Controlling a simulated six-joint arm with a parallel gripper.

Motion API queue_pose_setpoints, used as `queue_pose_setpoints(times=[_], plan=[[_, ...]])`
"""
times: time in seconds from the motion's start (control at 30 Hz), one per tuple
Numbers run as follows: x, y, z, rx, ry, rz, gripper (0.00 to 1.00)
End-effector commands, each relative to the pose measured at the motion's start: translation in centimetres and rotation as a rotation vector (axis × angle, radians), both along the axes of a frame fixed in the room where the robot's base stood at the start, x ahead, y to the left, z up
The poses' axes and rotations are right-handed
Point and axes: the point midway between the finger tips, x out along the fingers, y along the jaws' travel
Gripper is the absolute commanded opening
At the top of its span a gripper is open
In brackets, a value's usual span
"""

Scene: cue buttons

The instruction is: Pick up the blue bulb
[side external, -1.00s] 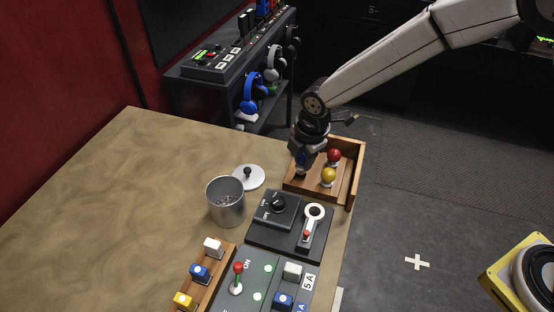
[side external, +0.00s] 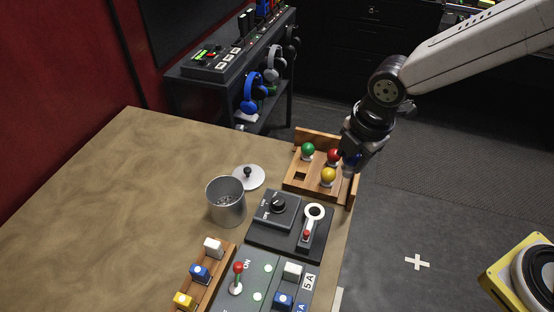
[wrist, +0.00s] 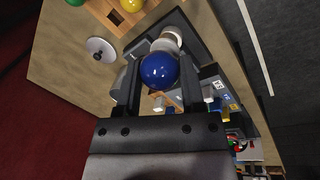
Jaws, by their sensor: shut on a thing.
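The blue bulb (wrist: 160,70) sits between the two fingers of my gripper (wrist: 160,90) in the wrist view, with its pale base pointing away. My gripper (side external: 352,160) is shut on it and holds it up over the right side of the wooden bulb tray (side external: 300,180). In the side view the bulb is mostly hidden by the gripper, with a bit of blue showing (side external: 354,160). A green bulb (side external: 308,149), a red bulb (side external: 333,156) and a yellow bulb (side external: 328,175) stand in the tray. A square socket at the tray's front left is empty.
A metal pot (side external: 226,203) and its lid (side external: 248,177) are left of the tray. A dial and lever panel (side external: 290,222) lies in front of it. Button blocks (side external: 201,272) and a switch panel (side external: 262,278) are nearer. The table's left side is clear.

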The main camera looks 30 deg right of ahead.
Motion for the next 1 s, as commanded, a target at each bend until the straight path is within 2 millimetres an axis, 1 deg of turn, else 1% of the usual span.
queue_pose_setpoints(times=[0.1, 0.33, 1.0], plan=[[-1.0, -0.3, 0.5, 0.0, -0.001, 0.001, 0.0], [-1.9, -0.7, 0.9, 0.0, 0.0, 0.001, 0.0], [-2.1, -0.7, 1.0, 0.0, 0.001, 0.0, 0.0]])
